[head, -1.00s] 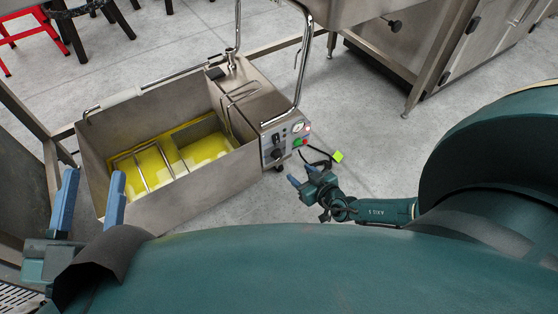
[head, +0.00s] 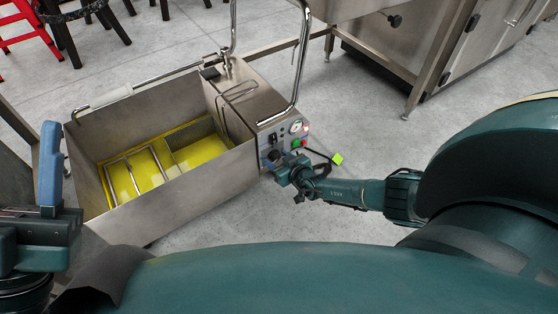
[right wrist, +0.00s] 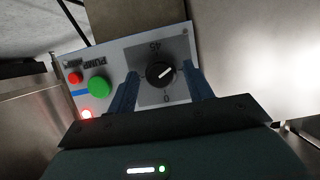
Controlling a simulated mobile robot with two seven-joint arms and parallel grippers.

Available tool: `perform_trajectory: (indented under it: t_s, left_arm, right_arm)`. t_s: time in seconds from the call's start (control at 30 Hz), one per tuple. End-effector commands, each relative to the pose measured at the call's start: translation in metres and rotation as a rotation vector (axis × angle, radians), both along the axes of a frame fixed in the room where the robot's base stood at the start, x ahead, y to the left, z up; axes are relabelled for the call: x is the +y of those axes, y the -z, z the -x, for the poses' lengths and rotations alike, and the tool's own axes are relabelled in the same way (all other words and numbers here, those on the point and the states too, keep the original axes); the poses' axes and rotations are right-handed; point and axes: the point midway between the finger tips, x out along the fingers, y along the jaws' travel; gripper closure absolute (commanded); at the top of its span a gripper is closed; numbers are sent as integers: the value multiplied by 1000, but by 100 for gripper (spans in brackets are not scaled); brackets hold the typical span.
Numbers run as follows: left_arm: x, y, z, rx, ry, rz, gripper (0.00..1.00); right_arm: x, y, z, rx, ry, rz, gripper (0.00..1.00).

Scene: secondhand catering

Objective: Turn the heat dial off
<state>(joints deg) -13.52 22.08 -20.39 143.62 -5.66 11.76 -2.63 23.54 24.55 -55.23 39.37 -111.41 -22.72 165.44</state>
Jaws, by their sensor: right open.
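A black round dial (right wrist: 159,73) with a white pointer line sits on a grey plate in the right wrist view. The plate carries marks reading 45 and 0, and the pointer slants to the upper right. My right gripper (right wrist: 163,84) is open, with one blue finger on each side of the dial; I cannot tell whether they touch it. In the head view my right gripper (head: 282,166) is at the lower part of the control panel (head: 288,144) and partly covers it. My left gripper (head: 50,165) shows one blue finger at the left edge.
The panel belongs to a steel vat (head: 180,215) with yellow liquid. A green button (right wrist: 98,86), a red button (right wrist: 75,78) and a lit red lamp (right wrist: 86,114) are beside the dial. A cable with a yellow-green end (head: 338,159) lies right of the panel.

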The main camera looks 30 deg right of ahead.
Motion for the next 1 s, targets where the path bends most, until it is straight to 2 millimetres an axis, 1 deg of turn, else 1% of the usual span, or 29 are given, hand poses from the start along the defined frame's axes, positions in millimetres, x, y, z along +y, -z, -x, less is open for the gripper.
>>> perform_trajectory:
  t_s: [0.03, 0.4, 0.5, 0.77, 1.0]
  left_arm:
    - [0, 0, 0, 0, 0, 0, 56]
    - [0, 0, 0, 0, 0, 0, 56]
    - [0, 0, 0, 0, 1, 1, 56]
    - [0, 0, 0, 1, 0, 0, 56]
    - [0, 0, 0, 2, 0, 0, 56]
  right_arm:
    - [0, 0, 0, 0, 0, 0, 49]
    - [0, 0, 1, 0, 1, 0, 79]
    - [0, 0, 1, 0, 1, 0, 85]
    - [0, 0, 1, -3, 1, 36, 85]
    - [1, 1, 1, -14, 2, 171, 85]
